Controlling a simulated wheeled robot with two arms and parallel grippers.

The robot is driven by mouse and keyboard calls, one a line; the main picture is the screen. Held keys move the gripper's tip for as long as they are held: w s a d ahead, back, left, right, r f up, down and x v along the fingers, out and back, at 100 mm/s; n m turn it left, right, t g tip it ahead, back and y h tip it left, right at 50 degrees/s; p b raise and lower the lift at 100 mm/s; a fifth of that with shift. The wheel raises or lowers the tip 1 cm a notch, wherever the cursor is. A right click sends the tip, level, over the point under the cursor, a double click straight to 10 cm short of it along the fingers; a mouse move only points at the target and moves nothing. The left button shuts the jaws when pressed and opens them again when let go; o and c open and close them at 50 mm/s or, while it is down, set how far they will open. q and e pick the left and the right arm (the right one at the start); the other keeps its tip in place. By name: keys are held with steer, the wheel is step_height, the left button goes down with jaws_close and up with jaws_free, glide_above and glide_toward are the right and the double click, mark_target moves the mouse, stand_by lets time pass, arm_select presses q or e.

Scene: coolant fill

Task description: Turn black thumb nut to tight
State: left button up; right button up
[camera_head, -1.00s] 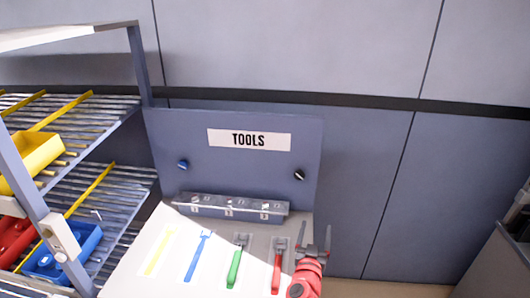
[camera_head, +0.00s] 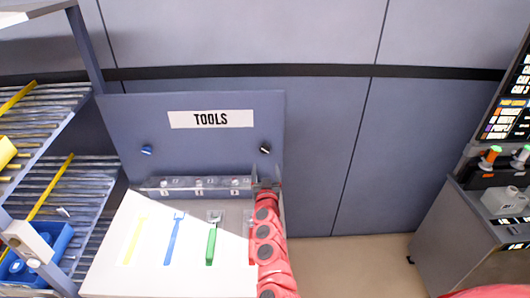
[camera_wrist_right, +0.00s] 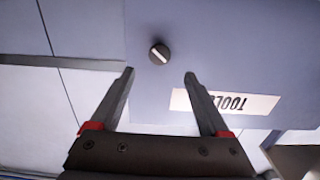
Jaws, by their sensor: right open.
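The black thumb nut (camera_head: 265,149) sits on the right part of the upright blue-grey TOOLS panel (camera_head: 225,165). It carries a white stripe. In the right wrist view the nut (camera_wrist_right: 159,53) lies ahead of the fingertips, between their lines, with its stripe slanted. My right gripper (camera_head: 266,184) is open and empty, just below the nut in the head view. Its two fingers (camera_wrist_right: 160,75) stand well apart, and neither touches the nut. My left gripper is not in view.
A blue knob (camera_head: 146,150) is on the panel's left side. Below is a metal rail (camera_head: 180,187) and a pale board (camera_head: 145,275) with yellow, blue and green tools. A shelf rack (camera_head: 95,130) stands left. A machine (camera_head: 465,225) stands right, with open floor (camera_head: 350,255) between.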

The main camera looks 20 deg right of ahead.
mark_target(265, 151)
steer(key=x, duration=0.5)
steer(key=shift+w+a, duration=0.1)
steer(key=shift+w, duration=0.1)
steer(key=shift+w+d, duration=0.2)
steer(key=shift+w, duration=0.1)
steer(key=shift+w+f+b, duration=0.25)
steer(key=shift+w+b, duration=0.1)
steer(key=shift+w, duration=0.35)
steer(key=shift+w+d, duration=0.35)
steer(key=shift+w, duration=0.25)
steer(key=shift+w+d+r, duration=0.1)
steer(key=shift+d+r, duration=0.05)
